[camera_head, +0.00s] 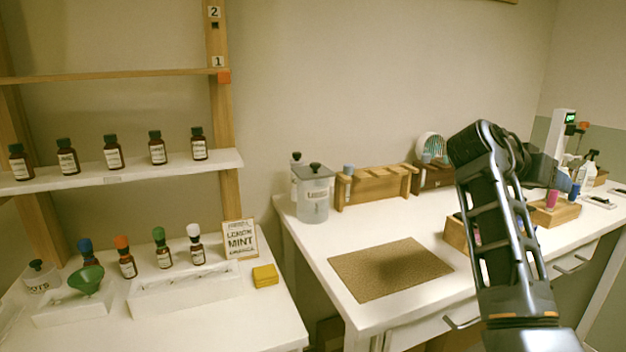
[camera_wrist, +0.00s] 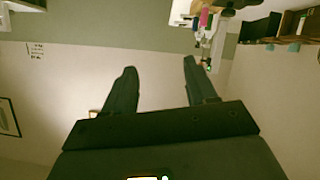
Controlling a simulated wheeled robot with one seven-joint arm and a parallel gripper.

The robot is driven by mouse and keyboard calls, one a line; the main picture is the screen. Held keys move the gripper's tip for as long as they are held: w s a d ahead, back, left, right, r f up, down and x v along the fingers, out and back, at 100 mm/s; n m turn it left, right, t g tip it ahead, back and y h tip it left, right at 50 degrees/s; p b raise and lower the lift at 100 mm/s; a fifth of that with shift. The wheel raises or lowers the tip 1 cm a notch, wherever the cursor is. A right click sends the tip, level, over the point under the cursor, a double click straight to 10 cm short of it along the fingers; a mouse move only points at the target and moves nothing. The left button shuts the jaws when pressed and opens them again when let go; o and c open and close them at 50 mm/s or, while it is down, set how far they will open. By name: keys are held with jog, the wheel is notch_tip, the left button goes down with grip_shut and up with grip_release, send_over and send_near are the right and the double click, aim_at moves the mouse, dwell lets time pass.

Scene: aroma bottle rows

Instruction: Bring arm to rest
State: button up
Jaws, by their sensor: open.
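In the head view my arm rises from the lower right and bends over the right-hand table (camera_head: 390,318). My gripper's end is mostly hidden behind the arm links in that view. In the wrist view my gripper (camera_wrist: 158,80) is open, its two dark fingers apart with only plain wall between them. It holds nothing.
A brown mat (camera_head: 390,268) lies on the right table beside a lidded jar (camera_head: 313,197) and a wooden rack (camera_head: 375,188). Several dark bottles stand on the left shelf (camera_head: 215,160). Capped bottles, a green funnel (camera_head: 87,280) and a yellow block (camera_head: 264,275) are on the left table.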

jog(key=s+a+f+n+t+y, duration=0.2)
jog(key=s+a+f+n, duration=0.15)
jog(key=f, duration=0.55)
jog(key=s+a+f+n+t+y, duration=0.15)
jog(key=s+f, duration=0.25)
jog(key=f, duration=0.5)
jog(key=s+a+f+n+t+y, duration=0.1)
jog(key=s+a+f+n+t, duration=0.25)
jog(key=f, duration=0.65)
jog(key=s+a+f+n+y, duration=0.25)
jog(key=s+a+f, duration=0.2)
jog(key=s, duration=0.45)
jog(key=s+a+n+t+y, duration=0.15)
jog(key=s+a, duration=0.25)
jog(key=s, duration=0.6)
jog(key=s+a+t+y, duration=0.1)
jog(key=s+a+y, duration=0.2)
jog(key=s, duration=0.6)
jog(key=s+a+r+b, duration=0.1)
jog(key=s+r, duration=0.4)
jog(key=s, duration=0.3)
jog(key=s+a+r+m+t+y+b, duration=0.1)
jog(key=s+r, duration=0.4)
jog(key=s, duration=0.2)
jog(key=shift+s+a, duration=0.4)
